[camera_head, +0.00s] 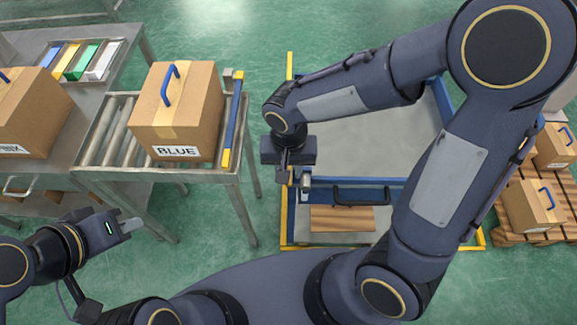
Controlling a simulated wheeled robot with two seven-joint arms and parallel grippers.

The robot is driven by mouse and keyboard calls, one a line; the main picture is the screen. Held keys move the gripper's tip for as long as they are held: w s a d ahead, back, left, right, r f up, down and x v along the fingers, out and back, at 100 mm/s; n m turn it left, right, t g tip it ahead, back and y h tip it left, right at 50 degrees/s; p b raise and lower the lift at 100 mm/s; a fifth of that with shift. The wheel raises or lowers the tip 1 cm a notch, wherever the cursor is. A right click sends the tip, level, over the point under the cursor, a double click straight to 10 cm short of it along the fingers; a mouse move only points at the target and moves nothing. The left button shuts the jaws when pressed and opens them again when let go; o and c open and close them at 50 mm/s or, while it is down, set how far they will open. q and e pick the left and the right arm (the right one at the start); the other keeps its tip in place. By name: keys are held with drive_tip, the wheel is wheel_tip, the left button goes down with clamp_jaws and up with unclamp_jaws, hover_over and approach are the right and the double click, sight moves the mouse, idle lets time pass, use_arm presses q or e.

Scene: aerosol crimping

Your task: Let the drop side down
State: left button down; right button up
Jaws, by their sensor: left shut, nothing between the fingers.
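The cart (365,137) has a grey deck with blue rails and yellow corner posts. Its near side carries a blue drop side (325,187) with a black handle (362,196); it looks raised. A small grey latch piece (306,181) shows at its left end by the yellow post. My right gripper (293,178) points down at this left corner, beside the latch piece; its fingers are small and partly hidden, so I cannot tell whether they touch or grip it. My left gripper (132,225) is shut and empty at lower left, well away from the cart.
A carton labelled BLUE (176,115) stands on the roller conveyor (98,148), which ends in a blue and yellow bar (233,120). Another carton (30,115) is on the left. Cartons on a pallet (510,225) stand right. Green floor lies between conveyor and cart.

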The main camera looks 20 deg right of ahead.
clamp_jaws()
drive_tip(key=shift+a, duration=0.1)
